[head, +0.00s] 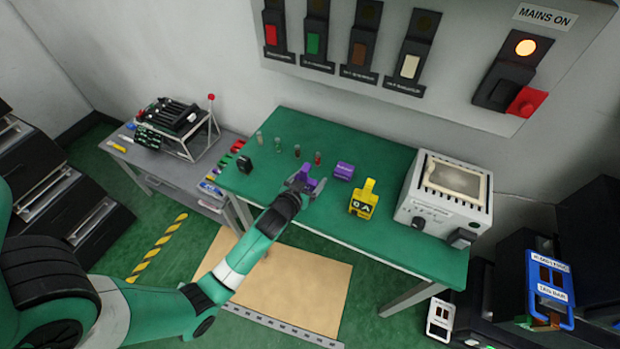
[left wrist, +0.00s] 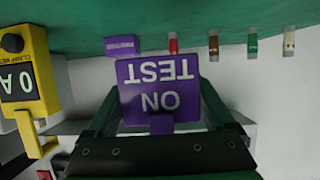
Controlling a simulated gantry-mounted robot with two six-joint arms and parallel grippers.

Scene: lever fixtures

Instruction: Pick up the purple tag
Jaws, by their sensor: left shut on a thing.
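The purple tag (head: 309,174) is at my left gripper (head: 303,186), over the green bench near its front edge. In the left wrist view the purple tag (left wrist: 158,88) shows upside down with white lettering that includes "TEST". My left gripper (left wrist: 160,125) is shut on it, with a dark green finger on each side. I cannot tell whether the tag touches the bench. My right gripper is not in view.
The green bench (head: 390,240) also carries a purple block (head: 344,170), a yellow clamp meter (head: 364,200), several small coloured fuses and a white instrument (head: 445,205). A switch panel (head: 455,60) hangs behind. A grey side table (head: 185,165) stands left.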

